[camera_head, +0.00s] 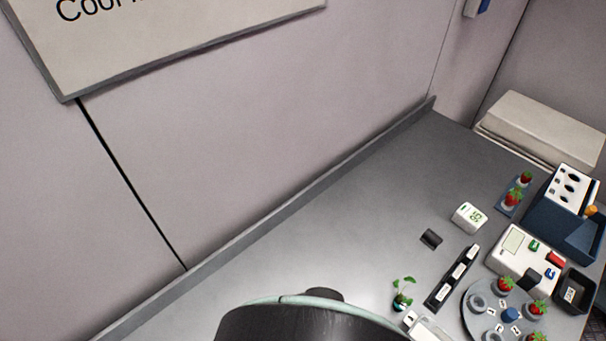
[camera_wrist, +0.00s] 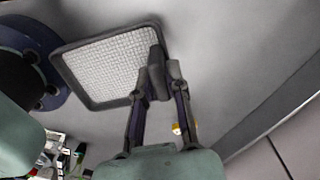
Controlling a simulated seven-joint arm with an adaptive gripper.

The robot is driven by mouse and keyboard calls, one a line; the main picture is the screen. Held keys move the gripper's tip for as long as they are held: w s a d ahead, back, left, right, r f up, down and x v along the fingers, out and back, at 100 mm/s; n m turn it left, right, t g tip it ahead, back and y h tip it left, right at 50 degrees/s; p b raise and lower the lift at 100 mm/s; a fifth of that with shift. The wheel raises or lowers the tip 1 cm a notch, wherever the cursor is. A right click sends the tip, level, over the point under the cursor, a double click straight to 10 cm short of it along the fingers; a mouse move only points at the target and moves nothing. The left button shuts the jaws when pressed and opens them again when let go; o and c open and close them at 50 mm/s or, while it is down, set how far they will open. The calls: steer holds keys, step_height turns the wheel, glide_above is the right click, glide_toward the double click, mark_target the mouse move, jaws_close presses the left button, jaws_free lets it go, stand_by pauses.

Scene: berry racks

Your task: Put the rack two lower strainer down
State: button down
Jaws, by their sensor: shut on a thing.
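A strainer with a pale mesh (camera_wrist: 112,66) and a dark square frame shows in the wrist view. My gripper (camera_wrist: 164,75) is shut on its dark upright grip at the frame's right edge. The strainer lies over the grey bench top; I cannot tell whether it touches it. The head view does not show the strainer or my fingers. Neither view clearly shows the berry racks as such.
The grey bench (camera_head: 370,210) is mostly clear in the middle. At its right are a round plate with strawberries (camera_head: 510,315), a black strip holder (camera_head: 452,278), a small white display (camera_head: 468,217), a white device (camera_head: 525,258) and a dark blue box (camera_head: 558,220). A raised ledge (camera_head: 300,200) runs along the wall.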

steer(key=shift+s+a+f+n, duration=0.15)
steer(key=shift+s+n, duration=0.15)
steer(key=shift+s, duration=0.3)
steer(key=shift+s+d+f+n, duration=0.15)
steer(key=shift+s+n, duration=0.15)
steer(key=shift+s, duration=0.25)
step_height(320, 180, down, 3)
steer(key=shift+s+a+r, duration=0.1)
steer(key=shift+r, duration=0.1)
steer(key=shift+f, duration=2.45)
steer(key=shift+f, duration=0.1)
steer(key=c, duration=1.1)
jaws_free()
